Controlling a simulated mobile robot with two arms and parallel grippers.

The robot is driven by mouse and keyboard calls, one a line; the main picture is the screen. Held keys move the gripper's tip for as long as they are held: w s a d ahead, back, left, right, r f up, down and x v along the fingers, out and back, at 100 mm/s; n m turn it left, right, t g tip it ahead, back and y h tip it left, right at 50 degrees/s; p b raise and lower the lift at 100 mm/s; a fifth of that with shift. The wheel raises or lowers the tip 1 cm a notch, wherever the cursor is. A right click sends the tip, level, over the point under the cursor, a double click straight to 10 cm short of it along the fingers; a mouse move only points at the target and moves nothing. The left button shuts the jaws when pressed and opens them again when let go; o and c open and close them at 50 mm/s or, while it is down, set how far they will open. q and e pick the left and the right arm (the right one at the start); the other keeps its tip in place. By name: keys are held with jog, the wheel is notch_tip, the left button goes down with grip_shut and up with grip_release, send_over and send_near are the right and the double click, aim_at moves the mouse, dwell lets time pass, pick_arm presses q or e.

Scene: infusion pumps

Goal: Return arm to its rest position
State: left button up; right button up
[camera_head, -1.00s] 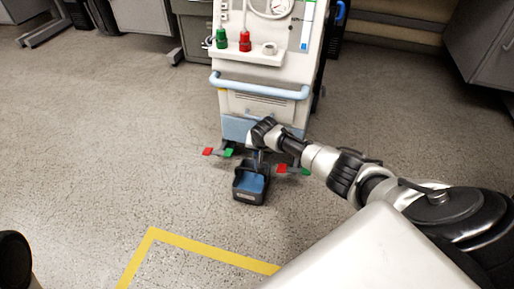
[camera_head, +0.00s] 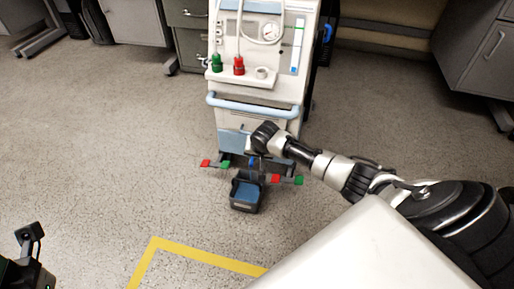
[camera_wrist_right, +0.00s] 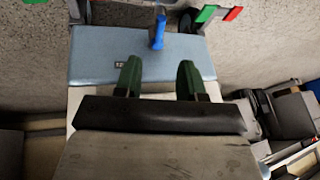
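My right arm reaches in from the right in the head view, with its wrist end in front of the lower front of the white pump machine (camera_head: 255,118). In the right wrist view my right gripper (camera_wrist_right: 158,76) has its two green fingers apart, with nothing between them. Its fingers lie over the machine's light blue lower panel (camera_wrist_right: 100,55). A blue lever (camera_wrist_right: 158,30) stands just beyond the fingertips, apart from them. In the head view the fingers are hard to make out. Part of my left gripper (camera_head: 30,238) shows at the lower left; its fingers are unclear.
A black pedal box with a blue inside (camera_head: 246,192) sits on the floor before the machine. Red and green pedals (camera_head: 285,180) stick out at its base. Grey cabinets (camera_head: 478,50) stand at the back. Open floor lies left, with yellow tape (camera_head: 205,255) in front.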

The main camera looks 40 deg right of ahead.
jog(key=shift+s+r, duration=0.15)
jog(key=shift+r, duration=0.05)
jog(key=shift+a, duration=0.1)
dwell(0.4)
